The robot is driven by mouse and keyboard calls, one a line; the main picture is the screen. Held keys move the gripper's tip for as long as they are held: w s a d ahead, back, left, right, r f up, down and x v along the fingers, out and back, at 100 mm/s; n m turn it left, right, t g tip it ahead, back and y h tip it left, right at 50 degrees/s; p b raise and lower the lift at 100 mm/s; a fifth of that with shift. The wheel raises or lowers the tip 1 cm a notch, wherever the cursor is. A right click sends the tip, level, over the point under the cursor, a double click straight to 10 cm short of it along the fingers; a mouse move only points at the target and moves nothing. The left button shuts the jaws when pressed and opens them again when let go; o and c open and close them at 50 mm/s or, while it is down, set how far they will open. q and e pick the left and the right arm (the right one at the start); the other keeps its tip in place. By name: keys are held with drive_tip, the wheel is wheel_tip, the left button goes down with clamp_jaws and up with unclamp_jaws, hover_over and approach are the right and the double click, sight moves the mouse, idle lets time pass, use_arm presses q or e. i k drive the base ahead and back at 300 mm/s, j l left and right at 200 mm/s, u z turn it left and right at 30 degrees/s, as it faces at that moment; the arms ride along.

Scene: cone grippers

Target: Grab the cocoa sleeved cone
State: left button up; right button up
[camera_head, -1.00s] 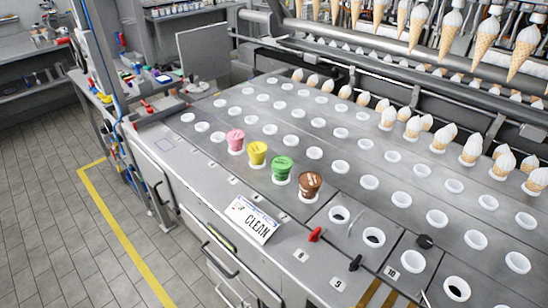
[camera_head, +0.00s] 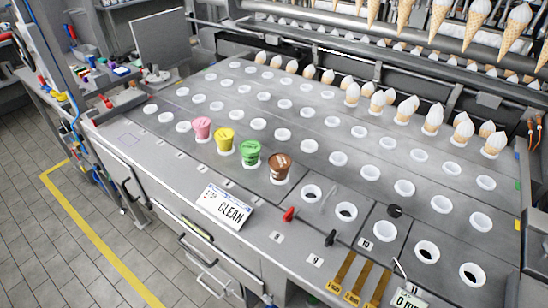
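The cocoa sleeved cone (camera_head: 280,167) is brown and sits upright in a white ring holder on the grey metal machine top (camera_head: 330,190). It is the rightmost of a short row of coloured sleeved cones. The green one (camera_head: 250,153) is just to its left, then the yellow one (camera_head: 224,138) and the pink one (camera_head: 202,127). Neither of my grippers shows in the head view.
Rows of empty white rings cover the top. White-topped cones (camera_head: 432,118) stand in the back rows, and more hang above. Tiled floor (camera_head: 40,240) is free at left.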

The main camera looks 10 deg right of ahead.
sight(280, 163)
drive_tip(key=i+j+z, duration=0.15)
drive_tip(key=z, duration=0.2)
drive_tip(key=i+j+z, duration=0.1)
drive_tip(key=j+z, duration=0.15)
drive_tip(key=z, duration=0.15)
drive_tip(key=j+z, duration=0.35)
drive_tip(key=i+j+z, duration=0.25)
drive_tip(key=j, duration=1.1)
drive_tip(key=j+z, duration=0.25)
drive_tip(key=j, duration=1.15)
drive_tip(key=l+z, duration=0.15)
drive_tip(key=z, duration=0.75)
drive_tip(key=k+l+z, duration=0.1)
drive_tip(key=l, duration=0.5)
drive_tip(key=k+l+z, duration=0.15)
drive_tip(key=l, duration=0.5)
drive_tip(key=k+l+z, duration=0.1)
drive_tip(key=l, duration=0.5)
drive_tip(key=k+l+z, duration=0.1)
drive_tip(key=l, duration=0.55)
